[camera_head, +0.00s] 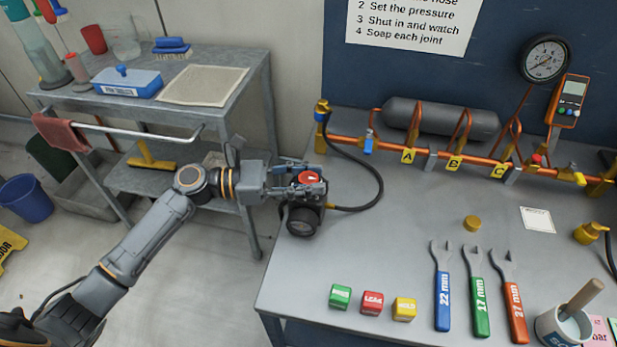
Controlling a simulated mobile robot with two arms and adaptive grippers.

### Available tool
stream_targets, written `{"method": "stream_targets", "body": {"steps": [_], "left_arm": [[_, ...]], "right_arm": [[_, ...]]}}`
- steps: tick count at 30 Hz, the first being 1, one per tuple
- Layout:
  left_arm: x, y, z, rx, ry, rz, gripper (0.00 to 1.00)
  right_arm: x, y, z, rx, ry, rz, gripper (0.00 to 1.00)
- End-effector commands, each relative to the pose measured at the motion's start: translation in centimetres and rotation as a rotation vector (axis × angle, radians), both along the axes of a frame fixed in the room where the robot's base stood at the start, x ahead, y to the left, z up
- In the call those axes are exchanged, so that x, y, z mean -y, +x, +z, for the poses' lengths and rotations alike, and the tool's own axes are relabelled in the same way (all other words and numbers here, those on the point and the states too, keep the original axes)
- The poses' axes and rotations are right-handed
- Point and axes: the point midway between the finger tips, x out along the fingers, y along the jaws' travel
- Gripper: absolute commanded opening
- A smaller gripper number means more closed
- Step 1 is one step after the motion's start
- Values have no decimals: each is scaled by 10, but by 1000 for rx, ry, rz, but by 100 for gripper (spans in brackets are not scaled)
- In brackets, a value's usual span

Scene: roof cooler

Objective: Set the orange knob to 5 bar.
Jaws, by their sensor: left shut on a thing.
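The orange knob (306,177) looks red-orange and carries a pale mark on its top. It sits on top of a dark device (304,220) with a round black part at the front, at the left edge of the workbench. My left gripper (308,183) is shut on the knob, its fingers on either side. The fingers hide parts of the knob, and I cannot read a setting on it. A black hose (372,193) runs from the device to a brass fitting. A round gauge (545,59) hangs on the wall; its reading is too small to tell. My right gripper is not in view.
The workbench (400,250) has coloured blocks (371,303), several wrenches (478,293) and a pot (563,327) along its front. Copper piping with a grey cylinder (440,118) runs along the back. A metal cart (195,115) stands left. The bench middle is mostly clear.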

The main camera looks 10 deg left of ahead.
Motion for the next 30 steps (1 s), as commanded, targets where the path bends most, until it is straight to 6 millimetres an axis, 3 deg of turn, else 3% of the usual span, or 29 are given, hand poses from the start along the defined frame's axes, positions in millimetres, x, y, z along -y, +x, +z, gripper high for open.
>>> {"method": "stream_targets", "body": {"steps": [1,4,16,30], "left_arm": [[0,0,0,0,0,0,39],[0,0,0,0,0,1,59],[-6,-2,-1,-1,1,1,59],[-92,-27,-1,-3,2,3,59]], "right_arm": [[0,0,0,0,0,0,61],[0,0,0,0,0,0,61],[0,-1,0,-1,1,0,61],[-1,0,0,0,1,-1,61]]}}
